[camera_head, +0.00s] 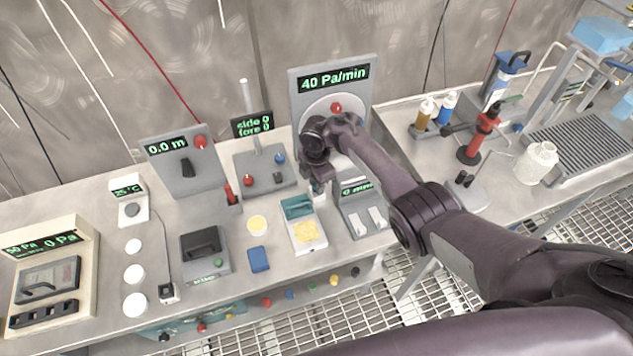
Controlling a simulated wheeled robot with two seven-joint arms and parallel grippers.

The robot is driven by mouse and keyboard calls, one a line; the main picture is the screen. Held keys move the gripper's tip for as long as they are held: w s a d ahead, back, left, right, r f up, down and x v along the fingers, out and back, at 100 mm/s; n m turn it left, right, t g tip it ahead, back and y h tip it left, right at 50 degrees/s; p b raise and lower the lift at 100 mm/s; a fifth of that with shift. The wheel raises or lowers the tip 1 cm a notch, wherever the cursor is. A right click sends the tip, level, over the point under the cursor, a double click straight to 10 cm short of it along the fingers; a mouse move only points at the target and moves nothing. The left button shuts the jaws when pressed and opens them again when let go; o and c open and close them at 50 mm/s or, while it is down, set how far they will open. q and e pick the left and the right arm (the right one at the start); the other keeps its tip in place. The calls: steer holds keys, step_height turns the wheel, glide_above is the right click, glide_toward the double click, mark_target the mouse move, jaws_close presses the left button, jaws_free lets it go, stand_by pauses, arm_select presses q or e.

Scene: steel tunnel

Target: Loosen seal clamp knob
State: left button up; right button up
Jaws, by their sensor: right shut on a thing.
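The grey upright panel (302,89) with a "40 Pa/min" display stands at the back of the bench. It carries a pale round plate (318,108) with a red knob (336,107) near its top. My right gripper (319,187) reaches down in front of the panel's lower left, with my wrist hiding much of the plate. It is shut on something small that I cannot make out. No part is clearly identifiable as the seal clamp knob; it may be hidden by my wrist. My left gripper is not in view.
A teal block (297,206) and a white tray (308,248) with a yellow pad lie just below my right gripper. A small grey device (354,226) stands right of them. Bottles (536,163) stand on the right bench.

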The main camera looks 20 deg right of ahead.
steer(key=n+b, duration=0.1)
steer(key=n, duration=0.1)
steer(key=shift+f+n, duration=0.15)
steer(key=shift+n, duration=0.25)
steer(key=n+b, duration=0.1)
steer(key=n, duration=0.1)
steer(key=shift+n, duration=0.4)
steer(key=n+b, duration=0.2)
steer(key=shift+f+n, duration=0.1)
steer(key=shift+n, duration=0.3)
steer(key=n+b, duration=0.2)
steer(key=n, duration=0.1)
steer(key=shift+s+d+n+b, duration=0.1)
steer(key=shift+n+b, duration=0.2)
steer(key=shift+b, duration=0.05)
steer(key=shift+n+b, duration=0.65)
steer(key=shift+n, duration=0.55)
steer(key=shift+n+b, duration=0.3)
steer(key=shift+n, duration=1.2)
steer(key=o, duration=1)
steer(key=shift+r, duration=0.2)
